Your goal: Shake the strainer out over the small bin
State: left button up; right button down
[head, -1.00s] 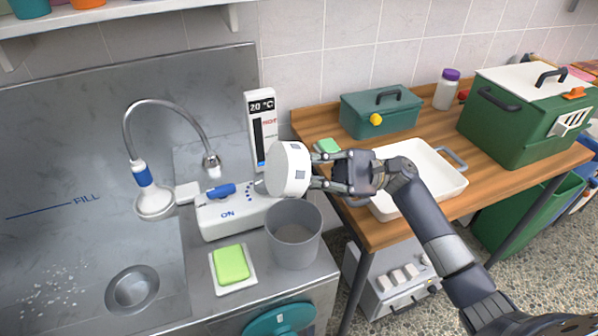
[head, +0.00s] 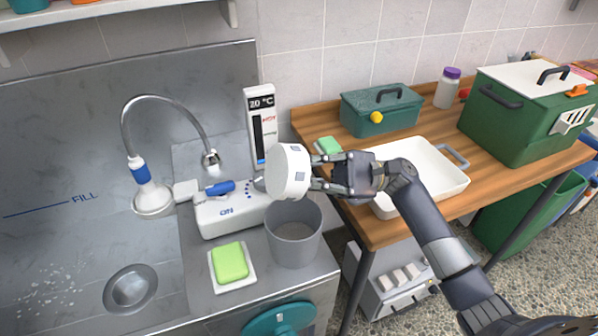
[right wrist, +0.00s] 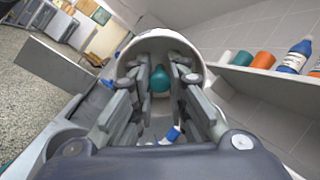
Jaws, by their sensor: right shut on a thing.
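The strainer (head: 286,172) is a white round cup with small grey square marks, turned on its side. My right gripper (head: 322,172) is shut on it from the right and holds it just above the small grey bin (head: 293,250). The bin stands open on the steel counter. My left gripper is not in view.
A white sink unit (head: 238,213) with a blue lever and a display post (head: 261,125) stands close behind the bin. A green sponge (head: 230,262) lies left of it. A white tray (head: 440,190) is on the wooden table, right. White bits lie in the sink.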

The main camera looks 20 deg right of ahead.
jog(key=shift+r+p, duration=0.3)
jog(key=shift+r, duration=0.6)
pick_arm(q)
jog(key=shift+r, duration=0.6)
pick_arm(e)
jog(key=shift+f, duration=0.1)
